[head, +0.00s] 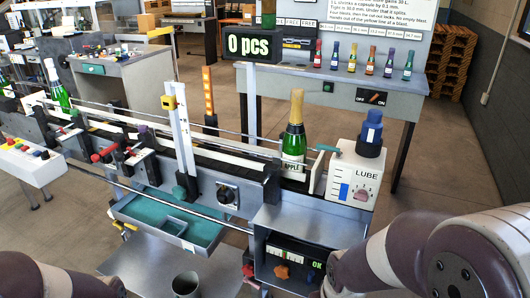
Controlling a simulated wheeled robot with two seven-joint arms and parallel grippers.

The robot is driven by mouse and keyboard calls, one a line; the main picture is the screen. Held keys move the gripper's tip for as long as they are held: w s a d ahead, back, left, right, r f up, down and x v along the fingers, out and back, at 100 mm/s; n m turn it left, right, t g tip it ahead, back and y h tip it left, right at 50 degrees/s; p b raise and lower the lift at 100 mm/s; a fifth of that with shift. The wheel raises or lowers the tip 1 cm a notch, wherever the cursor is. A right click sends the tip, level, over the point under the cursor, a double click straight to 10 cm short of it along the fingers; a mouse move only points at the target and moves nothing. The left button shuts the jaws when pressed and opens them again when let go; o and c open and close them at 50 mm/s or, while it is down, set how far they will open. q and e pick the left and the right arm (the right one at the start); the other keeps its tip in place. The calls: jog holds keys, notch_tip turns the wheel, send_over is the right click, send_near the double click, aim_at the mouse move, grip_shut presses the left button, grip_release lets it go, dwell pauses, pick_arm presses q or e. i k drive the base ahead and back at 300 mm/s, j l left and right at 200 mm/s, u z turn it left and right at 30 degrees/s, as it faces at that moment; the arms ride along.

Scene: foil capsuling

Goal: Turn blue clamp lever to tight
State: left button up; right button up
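Neither gripper shows. Parts of my own arms show at the lower left and lower right corners.
A green bottle with gold foil (293,135) stands on the conveyor's right end, beside the white LUBE box (350,178) with its blue top (371,127). Another bottle (57,90) stands far left. A teal tray (170,222) and grey cup (186,285) are below.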

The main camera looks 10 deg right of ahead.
aim_at(309, 280)
jog(key=z, duration=0.85)
